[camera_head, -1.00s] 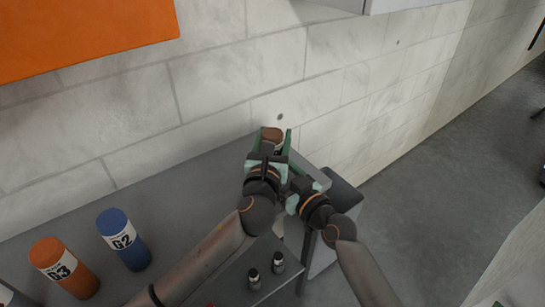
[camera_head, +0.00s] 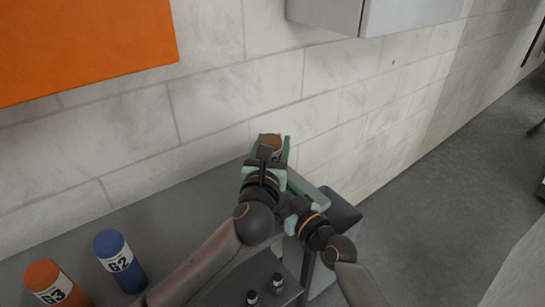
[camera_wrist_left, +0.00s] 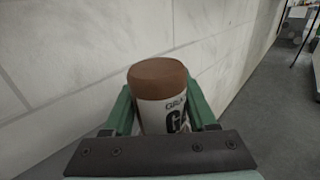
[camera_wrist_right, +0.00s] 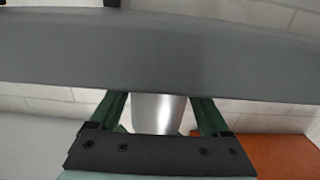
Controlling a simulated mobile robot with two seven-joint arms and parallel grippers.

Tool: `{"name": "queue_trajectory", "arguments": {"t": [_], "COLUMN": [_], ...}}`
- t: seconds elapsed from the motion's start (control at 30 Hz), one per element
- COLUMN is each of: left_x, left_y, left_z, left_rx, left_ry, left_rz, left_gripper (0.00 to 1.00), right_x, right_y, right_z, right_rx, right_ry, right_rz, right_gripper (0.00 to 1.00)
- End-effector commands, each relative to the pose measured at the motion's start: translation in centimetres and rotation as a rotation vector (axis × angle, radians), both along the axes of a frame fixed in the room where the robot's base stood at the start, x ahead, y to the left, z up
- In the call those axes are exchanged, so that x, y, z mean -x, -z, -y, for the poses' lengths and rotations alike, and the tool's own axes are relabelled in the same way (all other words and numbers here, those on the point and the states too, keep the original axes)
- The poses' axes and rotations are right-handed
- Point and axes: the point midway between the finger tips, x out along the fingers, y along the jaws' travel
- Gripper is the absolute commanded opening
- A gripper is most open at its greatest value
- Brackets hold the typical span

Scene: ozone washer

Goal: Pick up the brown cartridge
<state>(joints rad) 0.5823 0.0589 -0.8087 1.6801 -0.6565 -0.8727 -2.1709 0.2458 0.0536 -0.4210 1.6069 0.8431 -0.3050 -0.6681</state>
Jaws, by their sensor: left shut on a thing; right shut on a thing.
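The brown cartridge (camera_head: 270,141) is beside the stone wall, above the far right end of the grey tabletop. Its brown cap (camera_wrist_left: 158,77) and white label with dark letters show in the left wrist view. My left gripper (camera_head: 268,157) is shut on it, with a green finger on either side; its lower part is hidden. My right gripper (camera_head: 294,212) is lower and to the right, at the tabletop's right edge. In the right wrist view its green fingers stand around a smooth silver metal piece (camera_wrist_right: 158,113), whose full shape is hidden.
A blue cartridge marked G2 (camera_head: 118,259) and an orange one marked G3 (camera_head: 56,286) stand on the grey tabletop (camera_head: 165,222) at left. Two small dark bottles (camera_head: 277,283) stand lower down. A grey cabinet (camera_head: 400,16) hangs above. Grey floor is open at right.

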Motion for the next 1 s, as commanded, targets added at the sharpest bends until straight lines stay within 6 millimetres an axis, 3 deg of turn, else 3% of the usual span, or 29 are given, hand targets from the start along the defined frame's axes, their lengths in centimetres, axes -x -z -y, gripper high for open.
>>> {"name": "queue_trajectory", "arguments": {"t": [0.03,0.33,0.4,1.0], "left_x": [0.0,0.1,1.6,15.1], "left_y": [-1.8,-9.3,-8.5,-8.5], "left_z": [0.0,0.1,-0.2,-2.3], "left_rx": [0.003,-0.001,-0.002,0.001], "left_ry": [0.002,0.003,0.004,0.005], "left_rz": [0.011,0.009,0.002,0.002], "left_gripper": [0.0,0.0,0.0,0.0], "right_x": [0.0,0.0,0.0,0.0], "right_y": [0.0,0.0,0.1,0.1], "right_z": [0.0,0.0,0.0,0.0], "right_rx": [0.001,0.001,0.001,0.001], "right_ry": [0.0,0.0,0.0,-0.001], "right_rz": [-0.001,-0.001,-0.001,-0.002], "right_gripper": [0.16,0.16,0.16,0.16]}}
